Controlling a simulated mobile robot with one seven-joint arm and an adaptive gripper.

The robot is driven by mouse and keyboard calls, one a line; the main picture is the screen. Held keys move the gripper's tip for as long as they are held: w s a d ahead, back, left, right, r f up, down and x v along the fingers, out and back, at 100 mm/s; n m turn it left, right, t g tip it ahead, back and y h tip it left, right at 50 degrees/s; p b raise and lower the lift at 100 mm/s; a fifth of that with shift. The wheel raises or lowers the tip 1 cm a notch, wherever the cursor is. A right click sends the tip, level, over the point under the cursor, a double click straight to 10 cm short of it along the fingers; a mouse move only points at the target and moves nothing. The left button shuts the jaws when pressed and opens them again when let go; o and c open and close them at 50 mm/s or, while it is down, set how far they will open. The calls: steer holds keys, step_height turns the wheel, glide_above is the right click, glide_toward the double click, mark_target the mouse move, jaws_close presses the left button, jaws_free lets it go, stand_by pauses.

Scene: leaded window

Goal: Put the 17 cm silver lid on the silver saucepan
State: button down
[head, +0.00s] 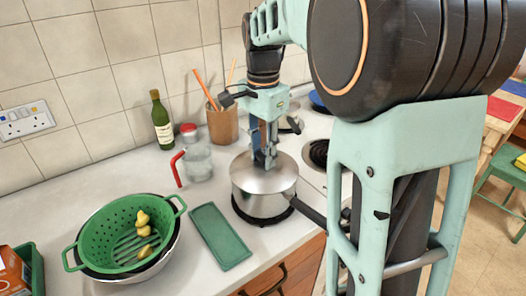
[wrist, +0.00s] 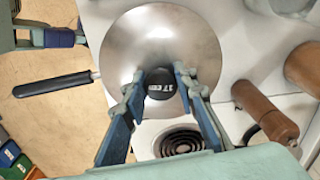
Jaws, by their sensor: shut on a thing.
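The silver saucepan (head: 259,202) stands on a hob ring, its dark handle (head: 312,215) pointing to the lower right; the handle also shows at the left in the wrist view (wrist: 52,84). The silver lid (head: 283,171) lies over the pan's mouth and looks about level. I cannot tell whether its rim is fully seated. In the wrist view the lid (wrist: 165,35) is a round disc with a black knob (wrist: 161,84) marked 17 cm. My gripper (head: 266,160) points down and is shut on this knob, one finger on each side.
A green tray (head: 219,236) and a green colander (head: 90,240) with yellow pieces lie left of the pan. A glass jug (head: 198,162), bottle (head: 161,122) and utensil pot (head: 222,125) stand behind. A bare hob ring (wrist: 180,142) and a brown mill (wrist: 262,106) are near the pan.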

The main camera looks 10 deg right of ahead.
steer(key=c, duration=0.9)
jaws_free()
steer(key=shift+r+p, duration=3.25)
steer(key=shift+r, duration=0.3)
